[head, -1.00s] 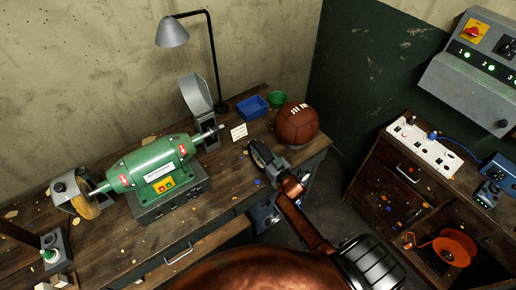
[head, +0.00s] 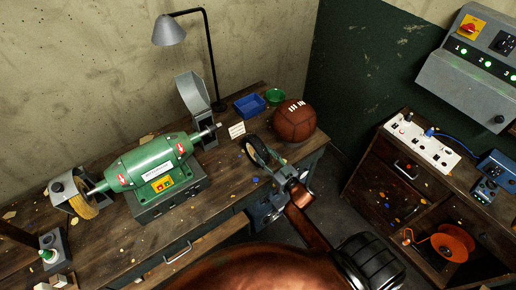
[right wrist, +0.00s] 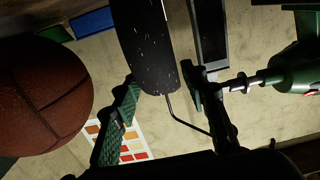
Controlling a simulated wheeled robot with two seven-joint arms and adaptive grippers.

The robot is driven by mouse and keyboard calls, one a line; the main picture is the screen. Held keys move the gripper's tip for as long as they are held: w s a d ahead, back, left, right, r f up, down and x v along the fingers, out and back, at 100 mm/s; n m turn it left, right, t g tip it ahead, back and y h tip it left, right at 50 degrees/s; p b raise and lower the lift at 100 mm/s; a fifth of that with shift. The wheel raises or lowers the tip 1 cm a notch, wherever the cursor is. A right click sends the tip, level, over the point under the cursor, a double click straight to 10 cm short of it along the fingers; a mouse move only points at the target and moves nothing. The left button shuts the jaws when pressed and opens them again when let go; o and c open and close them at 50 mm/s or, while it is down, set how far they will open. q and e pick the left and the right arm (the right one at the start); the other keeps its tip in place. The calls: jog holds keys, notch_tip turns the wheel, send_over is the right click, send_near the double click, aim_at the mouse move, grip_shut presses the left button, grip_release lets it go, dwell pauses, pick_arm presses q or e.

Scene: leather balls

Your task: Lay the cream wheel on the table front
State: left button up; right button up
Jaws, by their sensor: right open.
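A wheel with a dark tread and a paler face (head: 256,151) stands on edge, somewhat tilted, near the workbench's right front, left of the brown ball. I take it for the cream wheel, though its colour is hard to tell. My right gripper (head: 279,172) is open on the near side of the wheel. In the right wrist view the wheel's dark, speckled tread (right wrist: 148,45) shows between and just beyond the fingertips. Whether they touch it cannot be told. A tan wheel (head: 84,206) sits at the left end of the green grinder (head: 152,163). My left gripper is not in view.
The brown ball (head: 295,121) lies close right of the wheel. The grinder's bare right spindle (head: 209,132) points towards the wheel. The bench front (head: 220,200) has clear room.

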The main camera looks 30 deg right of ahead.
jog(key=s, duration=0.5)
jog(key=shift+s+d, duration=0.2)
jog(key=shift+s, duration=0.2)
dwell(0.9)
